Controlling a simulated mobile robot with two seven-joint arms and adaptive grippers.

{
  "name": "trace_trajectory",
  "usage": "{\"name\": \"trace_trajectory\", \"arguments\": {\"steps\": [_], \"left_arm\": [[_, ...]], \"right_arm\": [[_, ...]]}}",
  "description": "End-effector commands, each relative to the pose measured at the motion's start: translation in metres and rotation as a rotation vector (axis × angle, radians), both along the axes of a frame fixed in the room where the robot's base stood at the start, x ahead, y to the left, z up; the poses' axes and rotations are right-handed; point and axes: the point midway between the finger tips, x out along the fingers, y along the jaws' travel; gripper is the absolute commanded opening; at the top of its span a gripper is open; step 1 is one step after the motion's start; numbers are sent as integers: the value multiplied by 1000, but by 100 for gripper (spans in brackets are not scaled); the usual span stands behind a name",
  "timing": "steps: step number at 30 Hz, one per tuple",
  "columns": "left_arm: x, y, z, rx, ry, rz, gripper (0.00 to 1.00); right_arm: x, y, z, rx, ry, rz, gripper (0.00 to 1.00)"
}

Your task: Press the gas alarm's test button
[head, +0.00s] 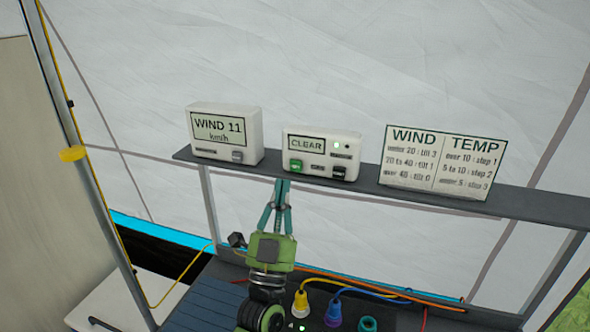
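A white box with a display reading CLEAR (345,146), which looks like the gas alarm, stands on the dark shelf (375,190). Its front has a green button (296,166) at lower left and a dark button (339,172) at lower right. A small green light shows at its upper right. The small button labels are too blurred to read. My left gripper (282,183) points up at the shelf from below, its teal fingers drawn together and nothing seen between them. Its tips appear just below and left of the green button; I cannot tell whether they touch the box. My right gripper is out of view.
A white box reading WIND 11 km/h (253,132) stands left of the alarm. A WIND and TEMP chart (433,162) stands to its right. Below are yellow (301,303) and blue (334,312) plugs with cables. A pole (90,190) rises at left.

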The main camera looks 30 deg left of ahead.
Motion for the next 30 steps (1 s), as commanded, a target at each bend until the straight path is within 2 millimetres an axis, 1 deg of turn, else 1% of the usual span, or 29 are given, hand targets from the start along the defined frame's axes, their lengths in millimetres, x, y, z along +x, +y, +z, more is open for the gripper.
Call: {"name": "trace_trajectory", "arguments": {"steps": [1, 6, 12, 17, 30], "left_arm": [[8, 2, -2, 1, -3, 1, 0], [29, 7, -1, 2, -1, 2, 0], [43, 11, 0, 1, -1, 1, 0], [47, 12, 0, 1, 0, 1, 0], [46, 11, 0, 1, 0, 1, 0]], "right_arm": [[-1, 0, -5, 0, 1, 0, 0], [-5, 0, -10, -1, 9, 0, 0], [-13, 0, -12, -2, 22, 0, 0], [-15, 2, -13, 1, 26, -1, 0], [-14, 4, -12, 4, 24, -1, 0]]}}
